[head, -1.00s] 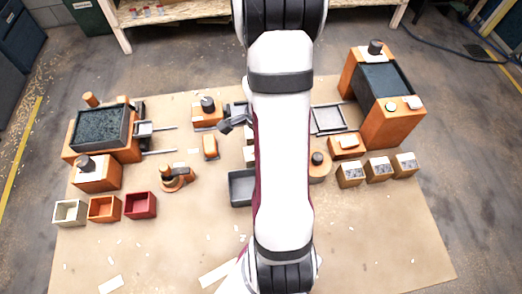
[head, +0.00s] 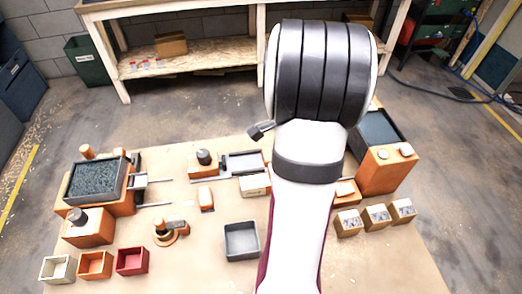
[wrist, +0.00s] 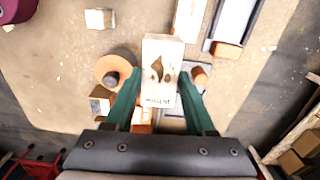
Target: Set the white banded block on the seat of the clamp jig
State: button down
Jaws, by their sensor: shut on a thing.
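My gripper (wrist: 157,100) shows in the wrist view with two green fingers, shut on a pale block (wrist: 160,58). The block's near face has dark marks and small lettering; I cannot make out a band. It is held above the table. In the head view my arm hides the gripper and block. A round orange base with a post and grey arm (head: 168,232), at the left in the head view, looks like the clamp jig. In the wrist view an orange disc with a dark knob (wrist: 112,72) lies left of the held block; I cannot tell its kind.
A grey open bin (head: 241,241) stands mid-table. Cream (head: 57,269), orange (head: 95,265) and red (head: 132,260) bins stand front left. Three small boxes (head: 376,217) stand at the right. A tall orange stand (head: 385,170) is at the right rear.

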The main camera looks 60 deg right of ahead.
jog(key=w+d+f, duration=0.2)
jog(key=w, duration=0.6)
jog(key=w+d+f, duration=0.1)
jog(key=w+f, duration=0.1)
jog(key=w, duration=0.6)
jog(key=shift+m, duration=0.3)
jog(key=shift+w+d+f, duration=0.1)
jog(key=shift+f, duration=1.35)
jog(key=shift+w+d+f, duration=0.1)
jog(key=shift+f, duration=1.3)
jog(key=shift+f, duration=0.1)
jog(key=shift+c, duration=0.8)
grip_release()
